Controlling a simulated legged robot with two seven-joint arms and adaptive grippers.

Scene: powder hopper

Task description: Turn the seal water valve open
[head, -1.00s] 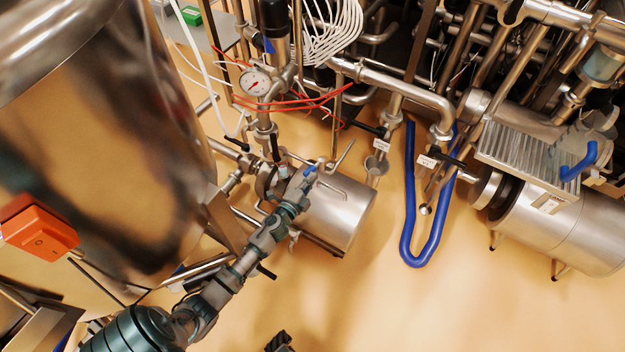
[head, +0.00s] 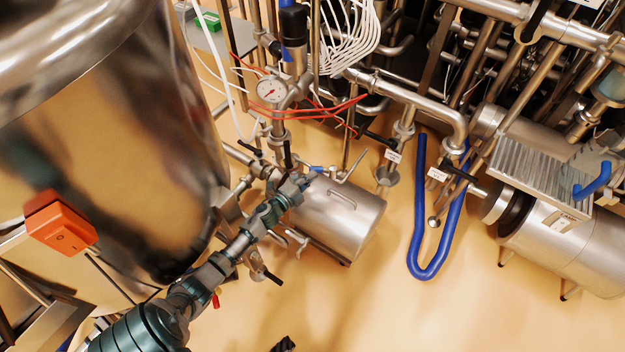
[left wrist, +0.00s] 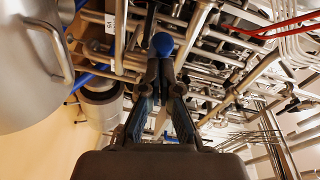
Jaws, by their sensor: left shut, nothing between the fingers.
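A small blue valve handle (head: 317,169) shows just past the tips of my left gripper (head: 303,181), by the shiny steel pump drum; I take it for the seal water valve. In the left wrist view a rounded blue end (left wrist: 161,44) stands straight beyond my left fingertips (left wrist: 165,72). The fingers are shut with nothing between them. I cannot tell whether they touch the handle. Its lower part is hidden behind the fingers. A dark piece at the bottom edge of the head view (head: 284,344) may be my right gripper; its jaws are unclear.
The steel drum (head: 345,212) lies beside the left gripper. A big tank (head: 110,150) with an orange switch box (head: 60,224) stands left. A pressure gauge (head: 271,91) and red wires rise above. A blue hose (head: 417,220) loops at right. Open floor lies in front.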

